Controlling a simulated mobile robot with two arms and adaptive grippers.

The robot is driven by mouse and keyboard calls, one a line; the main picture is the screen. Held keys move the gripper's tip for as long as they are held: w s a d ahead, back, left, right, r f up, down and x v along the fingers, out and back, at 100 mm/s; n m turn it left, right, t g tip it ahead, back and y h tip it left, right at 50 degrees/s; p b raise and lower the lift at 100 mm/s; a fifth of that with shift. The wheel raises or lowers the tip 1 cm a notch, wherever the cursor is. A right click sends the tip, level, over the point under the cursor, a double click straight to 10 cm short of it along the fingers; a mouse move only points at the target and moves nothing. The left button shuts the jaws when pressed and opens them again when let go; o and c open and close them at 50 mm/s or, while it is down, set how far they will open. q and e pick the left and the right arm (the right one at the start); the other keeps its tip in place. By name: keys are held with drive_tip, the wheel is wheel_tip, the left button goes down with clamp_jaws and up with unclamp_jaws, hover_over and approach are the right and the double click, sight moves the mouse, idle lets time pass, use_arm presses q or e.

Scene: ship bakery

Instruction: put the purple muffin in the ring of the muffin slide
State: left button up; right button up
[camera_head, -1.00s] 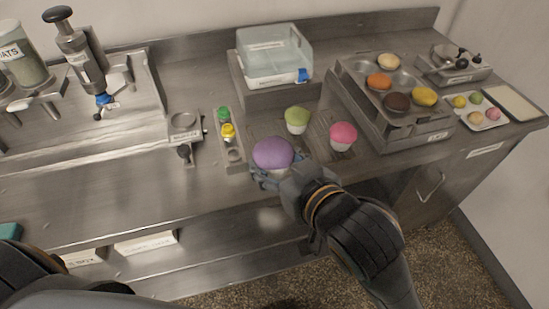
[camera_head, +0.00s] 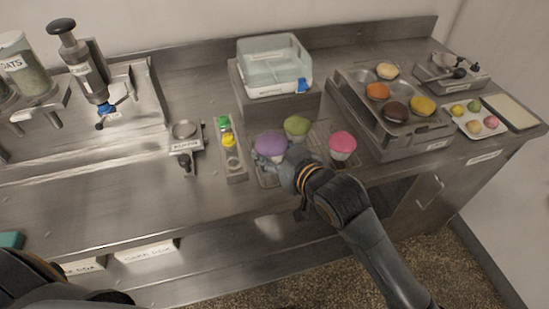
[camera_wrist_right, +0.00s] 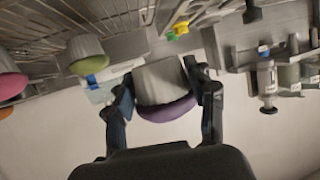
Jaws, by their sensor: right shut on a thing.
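The purple muffin (camera_head: 270,142) is held in my right gripper (camera_head: 272,158), which is shut on it at the left end of the wire rack. In the right wrist view the purple muffin (camera_wrist_right: 165,106) sits between the two fingers (camera_wrist_right: 165,90), its pale cup showing clearly. I cannot tell whether its base touches the rack. A small metal fixture with a round ring (camera_head: 185,130), apparently the muffin slide, stands left of it with a dark knob at its front. The ring looks empty. My left gripper is out of view.
The green muffin (camera_head: 297,125) and pink muffin (camera_head: 343,143) stand close right of the purple one. A narrow holder with green and yellow pieces (camera_head: 229,140) lies between the rack and the ring fixture. A raised muffin tin (camera_head: 350,88) is at right. The counter front left is clear.

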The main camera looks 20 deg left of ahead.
sight(274, 153)
drive_tip(key=shift+w+a+f, duration=0.25)
drive_tip(key=shift+w+f, duration=0.75)
drive_tip(key=shift+f, duration=0.25)
drive_tip(key=f+p, duration=0.1)
drive_tip(key=w+f+p, duration=0.1)
drive_tip(key=f, duration=0.1)
drive_tip(key=shift+a+f, duration=0.1)
drive_tip(key=shift+f, duration=0.3)
drive_tip(key=shift+f, duration=0.1)
drive_tip(key=shift+f, duration=0.35)
drive_tip(key=o, duration=0.9)
